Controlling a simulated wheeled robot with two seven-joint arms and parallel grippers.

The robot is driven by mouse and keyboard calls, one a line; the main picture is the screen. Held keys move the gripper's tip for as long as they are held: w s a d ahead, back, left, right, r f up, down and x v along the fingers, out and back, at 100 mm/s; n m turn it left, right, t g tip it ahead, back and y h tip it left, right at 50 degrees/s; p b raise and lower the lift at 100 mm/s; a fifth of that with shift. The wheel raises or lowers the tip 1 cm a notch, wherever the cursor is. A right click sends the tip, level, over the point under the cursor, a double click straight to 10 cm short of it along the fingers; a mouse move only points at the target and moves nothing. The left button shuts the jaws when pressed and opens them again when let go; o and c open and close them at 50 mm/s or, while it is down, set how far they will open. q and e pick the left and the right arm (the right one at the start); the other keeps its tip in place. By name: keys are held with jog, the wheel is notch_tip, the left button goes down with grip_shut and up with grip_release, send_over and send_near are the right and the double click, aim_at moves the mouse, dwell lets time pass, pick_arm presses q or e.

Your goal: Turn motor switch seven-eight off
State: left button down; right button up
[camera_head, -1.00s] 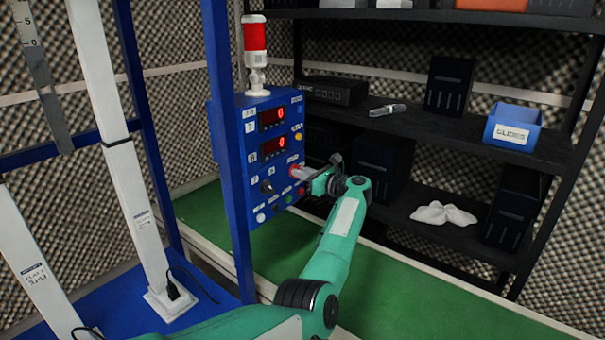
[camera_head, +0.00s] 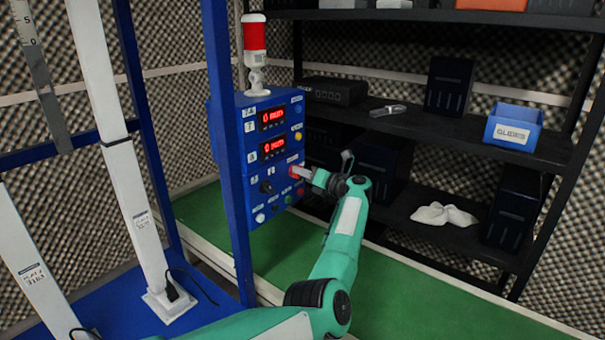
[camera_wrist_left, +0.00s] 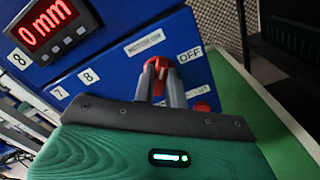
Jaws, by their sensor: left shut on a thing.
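The blue control box (camera_head: 262,150) stands on the left with a red motor switch (camera_head: 293,171) on its front. In the left wrist view the red switch knob (camera_wrist_left: 157,66) sits between my fingers, below a partly readable white label and beside the word OFF (camera_wrist_left: 190,55). The digits 7 and 8 are to its left. My left gripper (camera_head: 304,173) reaches the box from the right. In the left wrist view my gripper (camera_wrist_left: 162,80) is shut on the knob, and its fingers hide part of it. My right gripper is out of view.
Two lit red displays (camera_head: 271,119) sit above the switch; one reads 0 mm in the wrist view. A black knob (camera_head: 267,187) and small buttons are close by. A blue post (camera_head: 228,150) stands left of the box. A black shelf (camera_head: 440,140) is behind my arm.

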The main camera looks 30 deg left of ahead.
pick_arm(q)
jog(key=shift+w+f+m+p, duration=0.1)
jog(key=shift+m+p, duration=0.8)
jog(key=shift+m, duration=1.8)
jog(key=shift+f+m+p, duration=0.1)
jog(key=shift+m+p, duration=0.75)
jog(key=shift+m, duration=1.85)
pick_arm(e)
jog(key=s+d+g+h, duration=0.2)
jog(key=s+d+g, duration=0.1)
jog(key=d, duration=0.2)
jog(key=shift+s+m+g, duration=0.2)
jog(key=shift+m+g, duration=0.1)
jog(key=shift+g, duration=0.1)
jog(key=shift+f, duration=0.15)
pick_arm(q)
jog(key=c, duration=1.4)
grip_release()
jog(key=shift+c, duration=0.2)
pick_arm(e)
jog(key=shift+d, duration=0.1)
pick_arm(q)
jog(key=s+d, duration=0.1)
jog(key=d, duration=1.3)
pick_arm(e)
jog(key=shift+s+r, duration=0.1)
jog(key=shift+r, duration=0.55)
